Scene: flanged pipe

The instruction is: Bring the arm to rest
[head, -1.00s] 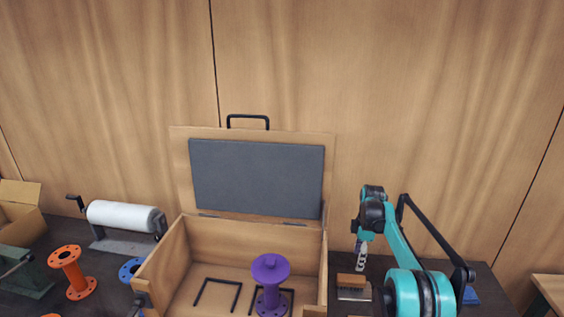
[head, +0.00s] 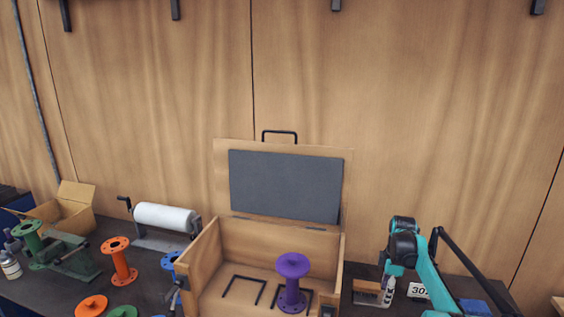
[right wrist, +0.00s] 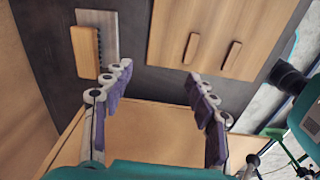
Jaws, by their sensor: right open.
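My right gripper (head: 388,291) hangs from the teal arm at the right of the head view, over the table to the right of the wooden box. In the right wrist view the right gripper (right wrist: 155,82) has its two purple-padded fingers wide apart with nothing between them. A purple flanged pipe (head: 292,284) stands upright inside the open wooden box (head: 270,240), apart from my right gripper. My left gripper does not show in the head view.
The box lid (head: 285,187) stands open. Left of it are a white roll (head: 165,217), an orange flanged pipe (head: 120,262), a green vise-like tool (head: 68,255) and a cardboard box (head: 66,208). A brush (right wrist: 86,52) lies below the right gripper.

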